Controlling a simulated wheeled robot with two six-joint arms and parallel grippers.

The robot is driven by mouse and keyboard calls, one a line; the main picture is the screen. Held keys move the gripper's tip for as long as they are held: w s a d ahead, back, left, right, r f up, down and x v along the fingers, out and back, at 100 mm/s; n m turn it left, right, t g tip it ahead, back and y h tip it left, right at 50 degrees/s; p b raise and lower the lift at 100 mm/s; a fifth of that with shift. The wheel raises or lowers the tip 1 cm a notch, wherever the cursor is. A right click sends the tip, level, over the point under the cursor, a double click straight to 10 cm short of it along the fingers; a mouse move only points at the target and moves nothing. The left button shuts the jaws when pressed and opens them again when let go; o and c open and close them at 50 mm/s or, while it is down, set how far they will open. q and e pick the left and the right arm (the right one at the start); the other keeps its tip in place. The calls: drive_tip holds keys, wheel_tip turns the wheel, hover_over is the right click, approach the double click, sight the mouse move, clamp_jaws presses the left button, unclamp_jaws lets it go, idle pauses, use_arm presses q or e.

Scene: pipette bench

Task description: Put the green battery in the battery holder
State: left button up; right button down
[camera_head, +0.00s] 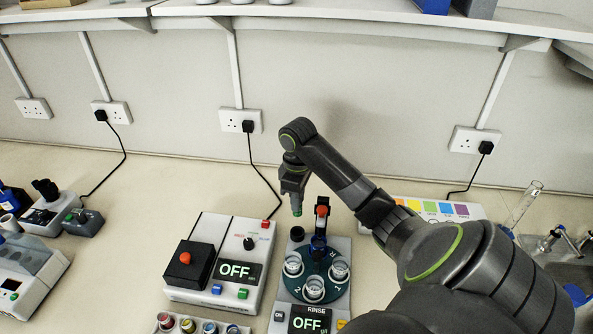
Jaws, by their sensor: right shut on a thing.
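My right gripper (296,196) points down and is shut on a small dark cylinder with a green end, which looks like the green battery (298,213). Most of the battery is hidden between the jaws. It hangs above a black round piece (297,233) at the back left of the rinse device, apart from it as far as I can tell. This black piece may be the battery holder; its opening is too small to make out. My left gripper is not in view.
The rinse device (340,296) carries glass beakers on a dark round plate and a dark upright part with a red piece beside my gripper. Left of it stands a white control box (207,301) reading OFF. A rack of coloured round-topped items (187,326) is at the front edge.

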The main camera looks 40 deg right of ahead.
drive_tip(key=shift+w+d, duration=0.1)
drive_tip(key=shift+f, duration=0.15)
wheel_tip(320, 180, down, 3)
drive_tip(key=b, duration=0.3)
wheel_tip(320, 180, down, 6)
drive_tip(key=shift+r+p, duration=0.2)
drive_tip(key=shift+p, duration=0.4)
drive_tip(key=shift+f, duration=0.4)
drive_tip(key=shift+f, duration=0.15)
drive_tip(key=c, duration=1.2)
unclamp_jaws()
drive_tip(key=shift+c, duration=0.2)
